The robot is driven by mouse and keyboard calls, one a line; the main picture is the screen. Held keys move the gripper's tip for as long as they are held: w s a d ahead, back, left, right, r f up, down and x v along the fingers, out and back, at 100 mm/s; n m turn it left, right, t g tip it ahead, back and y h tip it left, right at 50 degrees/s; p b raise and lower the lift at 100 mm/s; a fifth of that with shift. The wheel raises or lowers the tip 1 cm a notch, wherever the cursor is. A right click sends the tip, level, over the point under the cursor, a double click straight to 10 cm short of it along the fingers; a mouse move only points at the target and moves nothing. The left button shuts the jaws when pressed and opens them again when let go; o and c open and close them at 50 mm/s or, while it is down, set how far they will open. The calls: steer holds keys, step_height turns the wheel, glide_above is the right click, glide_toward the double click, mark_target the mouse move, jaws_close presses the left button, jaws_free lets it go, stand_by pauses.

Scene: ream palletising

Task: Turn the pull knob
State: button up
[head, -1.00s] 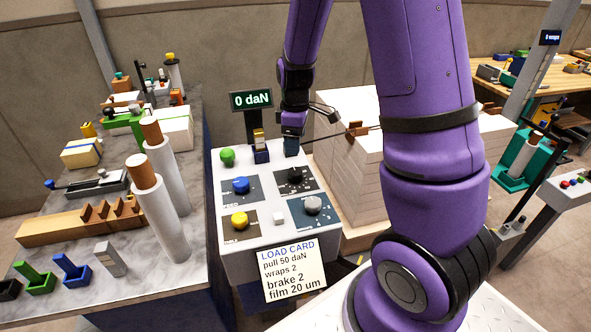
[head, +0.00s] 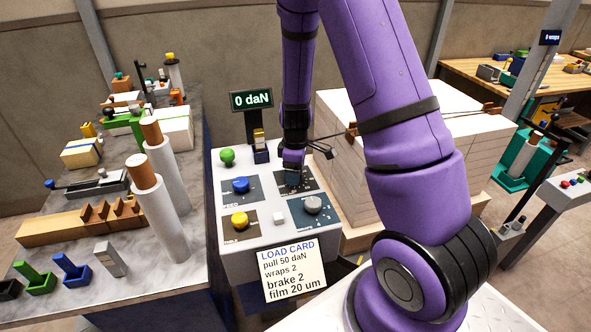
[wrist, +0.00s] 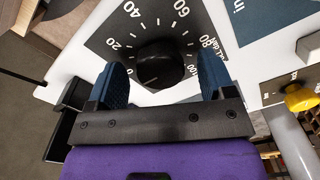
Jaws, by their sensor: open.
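The pull knob (wrist: 160,65) is black, on a dark plate with a dial from 0 to 100 marked daN. A faint pale line on it points to the lower left, near the 0 end. My gripper (wrist: 163,82) is open, one blue finger on each side of the knob in the wrist view, with gaps between. In the head view my gripper (head: 292,176) is over the panel's upper right dial and hides the knob. The display (head: 251,100) reads 0 daN. The load card (head: 291,270) says pull 50 daN.
The panel (head: 258,250) also has a blue knob (head: 240,185), a yellow knob (head: 239,220), a grey knob (head: 313,205), a white button (head: 279,218) and a green button (head: 227,156). A wrapped paper stack (head: 365,185) stands close on the right.

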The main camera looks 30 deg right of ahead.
steer(key=c, duration=0.9)
